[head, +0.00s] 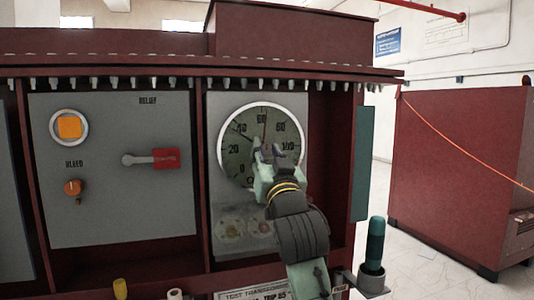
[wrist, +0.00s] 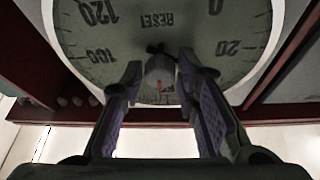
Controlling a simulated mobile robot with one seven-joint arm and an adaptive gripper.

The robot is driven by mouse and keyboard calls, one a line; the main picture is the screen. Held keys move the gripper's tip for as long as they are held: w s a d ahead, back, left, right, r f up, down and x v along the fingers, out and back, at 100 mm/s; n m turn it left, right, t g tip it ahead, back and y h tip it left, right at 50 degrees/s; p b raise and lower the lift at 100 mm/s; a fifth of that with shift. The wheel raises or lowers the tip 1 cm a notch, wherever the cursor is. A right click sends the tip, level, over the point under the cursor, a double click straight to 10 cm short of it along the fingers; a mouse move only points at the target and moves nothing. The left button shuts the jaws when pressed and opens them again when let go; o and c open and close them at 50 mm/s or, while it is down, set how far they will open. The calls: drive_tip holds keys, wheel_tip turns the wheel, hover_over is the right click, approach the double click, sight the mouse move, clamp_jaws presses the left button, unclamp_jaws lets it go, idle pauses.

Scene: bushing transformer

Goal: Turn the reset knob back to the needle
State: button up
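A round gauge (head: 235,165) with a white rim is set in the grey right-hand panel. Its dark needle (head: 264,118) points nearly straight up, near 60. My gripper (head: 265,155) is in front of the dial's centre and hides its middle and lower part. In the wrist view the dial (wrist: 100,45) appears upside down, with the word RESET above the centre. My gripper (wrist: 160,78) has its two fingers apart, one on each side of the small grey reset knob (wrist: 159,66). A small red mark shows below the knob. I cannot tell whether the fingers touch it.
The left panel has an orange button (head: 70,127), an orange bleed knob (head: 73,188) and a red-handled relief lever (head: 165,158). A dark green post (head: 375,242) stands right of the gauge. A red cabinet (head: 460,165) is farther right, across an open floor.

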clamp_jaws()
drive_tip(key=shift+n+y+b, duration=0.3)
drive_tip(key=shift+n+y, duration=0.1)
drive_tip(key=shift+n, duration=0.2)
drive_tip(key=shift+d+f+n+y+b, duration=0.1)
drive_tip(key=shift+n+y+b, duration=0.3)
drive_tip(key=shift+n, duration=0.5)
drive_tip(key=n+g+y+b, duration=0.1)
drive_tip(key=n, duration=0.2)
drive_tip(key=n+y+b, duration=0.1)
drive_tip(key=n+y, duration=0.1)
drive_tip(key=n, duration=0.1)
drive_tip(key=shift+d+g, duration=0.1)
drive_tip(key=shift+g, duration=0.3)
drive_tip(key=n+g+y, duration=0.1)
drive_tip(key=n, duration=0.1)
drive_tip(key=n+g+y, duration=0.1)
drive_tip(key=n, duration=0.2)
drive_tip(key=n+g+b, duration=0.1)
drive_tip(key=n, duration=0.2)
drive_tip(key=shift+r+y, duration=0.2)
drive_tip(key=shift+y, duration=0.2)
drive_tip(key=shift+n, duration=0.4)
drive_tip(key=shift+o, duration=2.2)
unclamp_jaws()
drive_tip(key=shift+w, duration=0.1)
